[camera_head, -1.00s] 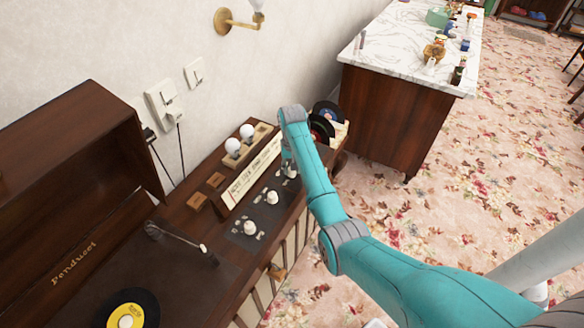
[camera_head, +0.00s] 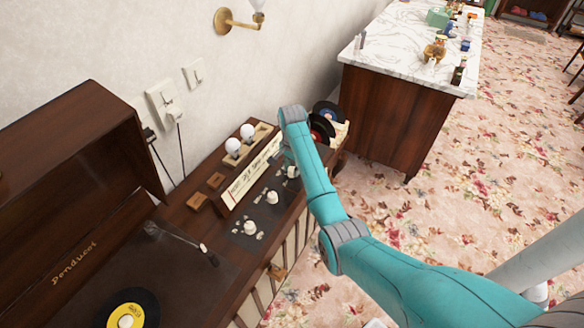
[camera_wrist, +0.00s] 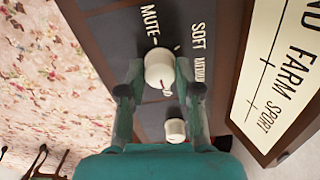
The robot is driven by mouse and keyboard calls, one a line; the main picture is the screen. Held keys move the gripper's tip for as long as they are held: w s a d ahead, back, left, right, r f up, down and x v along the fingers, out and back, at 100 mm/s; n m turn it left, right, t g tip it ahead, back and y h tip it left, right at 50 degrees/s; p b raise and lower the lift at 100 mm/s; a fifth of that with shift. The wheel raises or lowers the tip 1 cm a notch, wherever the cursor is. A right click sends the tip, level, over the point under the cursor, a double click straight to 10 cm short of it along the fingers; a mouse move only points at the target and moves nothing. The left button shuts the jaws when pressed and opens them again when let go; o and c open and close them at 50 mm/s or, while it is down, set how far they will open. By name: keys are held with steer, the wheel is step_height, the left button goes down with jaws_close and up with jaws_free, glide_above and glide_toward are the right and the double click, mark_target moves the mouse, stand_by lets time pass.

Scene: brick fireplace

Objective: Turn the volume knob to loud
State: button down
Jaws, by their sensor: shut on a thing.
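The volume knob (camera_wrist: 160,66) is a round cream knob on a dark control panel (camera_wrist: 115,22). In the wrist view the labels MUTE, SOFT and MEDIUM stand around it; no loud label shows. A small red mark is on the knob's lower right side. My gripper (camera_wrist: 160,90) is shut on the knob, with one finger on each side. A second cream knob (camera_wrist: 175,130) sits just below it in the wrist view.
The wooden record player has a raised lid (camera_head: 75,150), a yellow-labelled record (camera_head: 133,310) and a cream radio dial (camera_head: 255,170). More cream knobs (camera_head: 272,197) line the panel. White bulbs (camera_head: 233,145) and standing records (camera_head: 322,128) are behind. A marble-topped cabinet (camera_head: 400,40) stands beyond.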

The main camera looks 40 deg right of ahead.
mark_target(292, 169)
steer(key=shift+m, duration=0.5)
steer(key=c, duration=0.8)
jaws_free()
steer(key=shift+r, duration=0.1)
steer(key=shift+r, duration=3.6)
